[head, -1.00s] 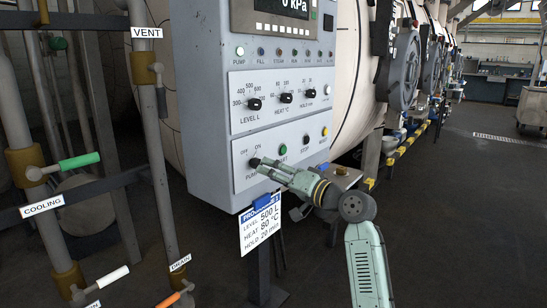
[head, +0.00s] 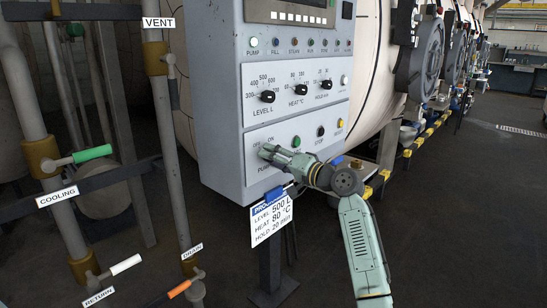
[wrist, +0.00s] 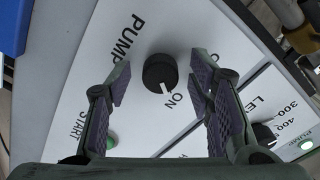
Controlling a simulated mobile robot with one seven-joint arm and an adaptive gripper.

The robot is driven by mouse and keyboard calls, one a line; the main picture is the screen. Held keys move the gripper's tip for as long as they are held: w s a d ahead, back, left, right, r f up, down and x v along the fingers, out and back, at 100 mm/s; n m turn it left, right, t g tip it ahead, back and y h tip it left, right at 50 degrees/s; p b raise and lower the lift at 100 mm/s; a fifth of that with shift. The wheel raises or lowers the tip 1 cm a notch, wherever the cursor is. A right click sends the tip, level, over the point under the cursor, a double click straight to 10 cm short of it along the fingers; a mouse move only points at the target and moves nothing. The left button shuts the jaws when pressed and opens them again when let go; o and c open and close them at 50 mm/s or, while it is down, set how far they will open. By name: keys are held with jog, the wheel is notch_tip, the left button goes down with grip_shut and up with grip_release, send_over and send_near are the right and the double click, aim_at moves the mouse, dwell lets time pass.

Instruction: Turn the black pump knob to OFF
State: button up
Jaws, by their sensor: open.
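The black pump knob (wrist: 159,72) sits on the white lower panel, seen nearly face-on in the wrist view. Its white pointer mark is toward the ON label (wrist: 174,98). Another label to the right is mostly hidden behind a finger. My gripper (wrist: 162,72) is open, with one finger on each side of the knob and visible gaps between. In the head view my gripper (head: 268,153) reaches the lower panel and hides the knob. Contact cannot be told. The PUMP lamp (head: 253,42) glows green.
The green START button (head: 296,141), STOP button (head: 320,131) and yellow button (head: 340,123) lie right of the gripper. The LEVEL knob (head: 268,97) is above. A recipe card (head: 271,217) hangs below the panel. Pipes with valve handles stand to the left.

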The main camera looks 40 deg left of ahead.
jog(key=shift+a, duration=0.1)
jog(key=shift+c, duration=0.4)
grip_shut()
